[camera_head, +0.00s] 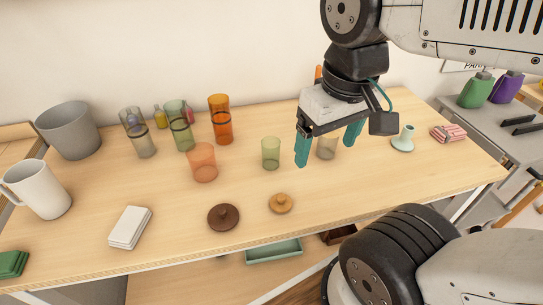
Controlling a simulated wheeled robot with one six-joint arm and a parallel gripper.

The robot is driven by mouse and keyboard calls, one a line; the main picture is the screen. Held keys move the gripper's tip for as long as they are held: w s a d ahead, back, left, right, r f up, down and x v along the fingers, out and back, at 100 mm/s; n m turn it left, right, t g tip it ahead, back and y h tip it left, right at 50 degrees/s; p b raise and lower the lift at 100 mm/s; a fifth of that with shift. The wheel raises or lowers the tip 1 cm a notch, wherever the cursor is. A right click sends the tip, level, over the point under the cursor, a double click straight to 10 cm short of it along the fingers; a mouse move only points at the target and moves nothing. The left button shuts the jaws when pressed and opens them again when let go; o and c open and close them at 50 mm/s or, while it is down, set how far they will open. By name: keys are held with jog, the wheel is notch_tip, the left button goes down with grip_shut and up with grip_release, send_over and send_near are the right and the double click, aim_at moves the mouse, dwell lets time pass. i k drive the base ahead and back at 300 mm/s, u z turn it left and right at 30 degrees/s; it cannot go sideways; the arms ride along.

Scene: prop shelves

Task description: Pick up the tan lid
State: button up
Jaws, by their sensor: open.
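The tan lid (281,203) is a small round disc with a knob on top. It lies on the wooden table (170,231) near the front edge, right of a dark brown lid (223,217) of similar shape. My gripper (328,150) is open, with its two teal fingers pointing down above the table. It is up and to the right of the tan lid, apart from it.
A green cup (271,153), an orange cup (202,162) and several tall glasses stand behind the lids. A white pitcher (40,190), grey bin (68,130) and white stack (129,227) are at left. A pale candle holder (403,140) and striped cloth (449,133) are at right.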

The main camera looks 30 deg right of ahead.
aim_at(280, 202)
jog(key=k, duration=0.9)
jog(key=z, duration=0.45)
jog(key=i, duration=0.45)
